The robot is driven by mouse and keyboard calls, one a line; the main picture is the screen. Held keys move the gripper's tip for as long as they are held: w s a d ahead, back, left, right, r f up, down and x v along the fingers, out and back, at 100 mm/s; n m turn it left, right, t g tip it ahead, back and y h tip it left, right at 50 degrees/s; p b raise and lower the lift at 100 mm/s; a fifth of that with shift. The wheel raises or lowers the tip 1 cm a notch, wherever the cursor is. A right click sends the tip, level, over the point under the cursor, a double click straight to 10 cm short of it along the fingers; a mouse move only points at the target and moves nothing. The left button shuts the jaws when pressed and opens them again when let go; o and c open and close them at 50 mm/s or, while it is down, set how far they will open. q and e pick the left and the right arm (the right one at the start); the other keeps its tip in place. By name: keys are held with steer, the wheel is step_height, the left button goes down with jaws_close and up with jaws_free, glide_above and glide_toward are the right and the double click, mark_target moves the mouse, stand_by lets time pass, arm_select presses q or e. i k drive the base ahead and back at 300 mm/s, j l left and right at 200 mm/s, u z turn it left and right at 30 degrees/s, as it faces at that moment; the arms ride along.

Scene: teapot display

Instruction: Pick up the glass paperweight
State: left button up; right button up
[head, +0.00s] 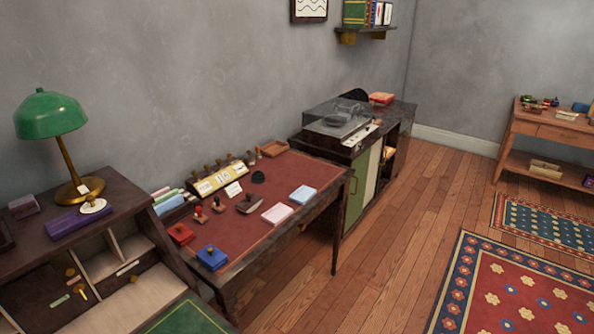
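I cannot make out a clear glass paperweight. A small dark rounded object (258,177) sits on the red top of the middle desk (285,232), behind a brown blotter-like piece (249,204). It is too small to tell whether it is glass. Neither of my grippers is in view.
The desk also holds a red box (181,234), a blue box (212,258), two pale pads and several stamps. A bureau with a green lamp (50,116) stands at the left. A record player (340,118) tops the cabinet behind. Open wooden floor (400,230) lies to the right.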

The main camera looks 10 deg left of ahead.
mark_target(258, 177)
steer(key=i+l+z, duration=0.2)
steer(key=i+z, duration=0.15)
steer(key=i, duration=0.2)
steer(key=i+z, duration=0.3)
steer(key=i, duration=0.3)
steer(key=i+l+u, duration=0.15)
steer(key=i+u, duration=0.25)
steer(key=i, duration=0.15)
steer(key=i+l+u, duration=0.35)
steer(key=i, duration=0.15)
steer(key=i+l+u, duration=0.1)
steer(key=u, duration=0.25)
steer(key=i+l+u, duration=0.45)
steer(key=u, duration=0.2)
steer(key=i+l+u, duration=0.15)
steer(key=l+u, duration=0.15)
steer(key=i+l+u, duration=0.1)
steer(key=l+u, duration=0.25)
steer(key=l, duration=0.15)
